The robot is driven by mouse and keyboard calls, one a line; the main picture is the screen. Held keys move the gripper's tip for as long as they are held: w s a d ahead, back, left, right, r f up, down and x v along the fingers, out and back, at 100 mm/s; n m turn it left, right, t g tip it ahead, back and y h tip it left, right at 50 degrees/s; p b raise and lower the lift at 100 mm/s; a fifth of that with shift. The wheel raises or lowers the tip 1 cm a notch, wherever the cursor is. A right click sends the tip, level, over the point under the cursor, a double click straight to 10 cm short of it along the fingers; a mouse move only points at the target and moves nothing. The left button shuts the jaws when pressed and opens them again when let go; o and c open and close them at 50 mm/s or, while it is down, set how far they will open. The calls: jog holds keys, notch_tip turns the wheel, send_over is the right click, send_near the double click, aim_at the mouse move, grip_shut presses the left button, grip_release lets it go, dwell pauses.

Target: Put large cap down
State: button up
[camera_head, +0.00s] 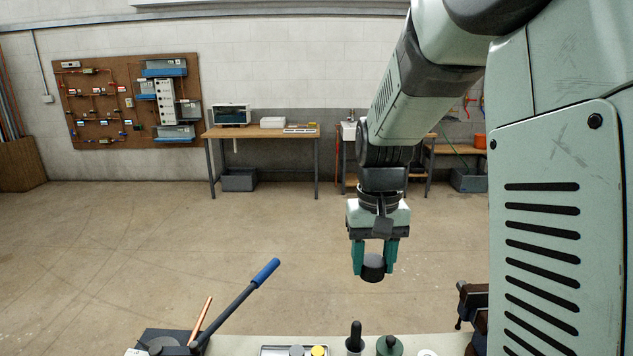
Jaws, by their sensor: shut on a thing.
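My gripper (374,258) hangs in the middle right of the view with its teal fingers pointing down. It is shut on a dark round cap (373,268), which I take to be the large cap. The cap is held in the air, apart from the bench top (235,346) at the bottom of the view. How far above the bench it is, I cannot tell.
On the bench stand a blue-handled lever tool (240,300), a tray (270,351) with a grey and a yellow round piece, a black-handled item (355,338), a green rounded item (389,346) and a white ring (427,352). A dark vise-like thing (470,303) is at right.

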aim_at(384, 260)
jog(key=d+r, duration=0.1)
jog(key=r, duration=0.1)
jog(key=shift+d+r+m, duration=0.3)
jog(key=shift+d, duration=0.1)
jog(key=w+a+f+n, duration=0.2)
jog(key=a+f, duration=0.5)
jog(key=f, duration=0.2)
jog(key=w+a+f+n, duration=0.1)
jog(key=a+f+n, duration=0.1)
jog(key=a+f, duration=0.6)
jog(key=w+a+f+n, duration=0.2)
jog(key=a+f, duration=0.5)
jog(key=f, duration=0.3)
jog(key=shift+w+a+f, duration=0.15)
jog(key=shift+w, duration=0.15)
jog(key=shift+f, duration=2.45)
jog(key=shift+f, duration=0.6)
jog(key=o, duration=0.9)
jog(key=shift+o, duration=0.2)
